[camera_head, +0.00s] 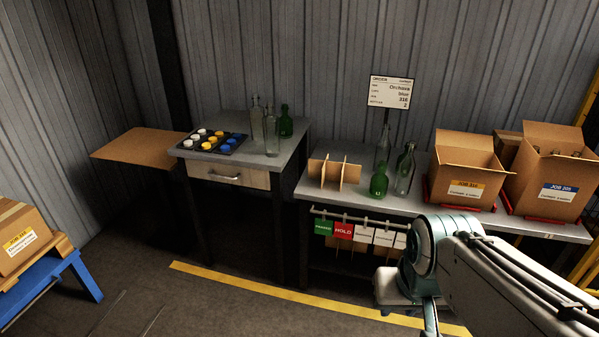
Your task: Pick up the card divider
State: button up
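The card divider (333,173) is a set of tan cardboard panels slotted together. It stands upright on the left part of the long grey bench (310,190), apart from the bottles to its right. My arm enters at the lower right, in front of the bench and well right of the divider. A lower link of it runs down out of the bottom edge. My gripper itself does not show.
Green and clear bottles (379,181) stand right of the divider, before a sign (391,92). Open cartons (465,165) fill the bench's right. Tags (343,231) hang from a front rail. A side table (290,165) holds caps and bottles. The floor at left centre is clear.

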aim_at(334, 172)
jog(key=z, duration=0.75)
jog(key=k, duration=0.15)
jog(key=u, duration=1.95)
jog(key=i, duration=1.55)
jog(key=z, duration=0.7)
jog(key=i, duration=0.85)
jog(key=z, duration=1.3)
jog(key=i, duration=0.4)
jog(key=z, duration=0.2)
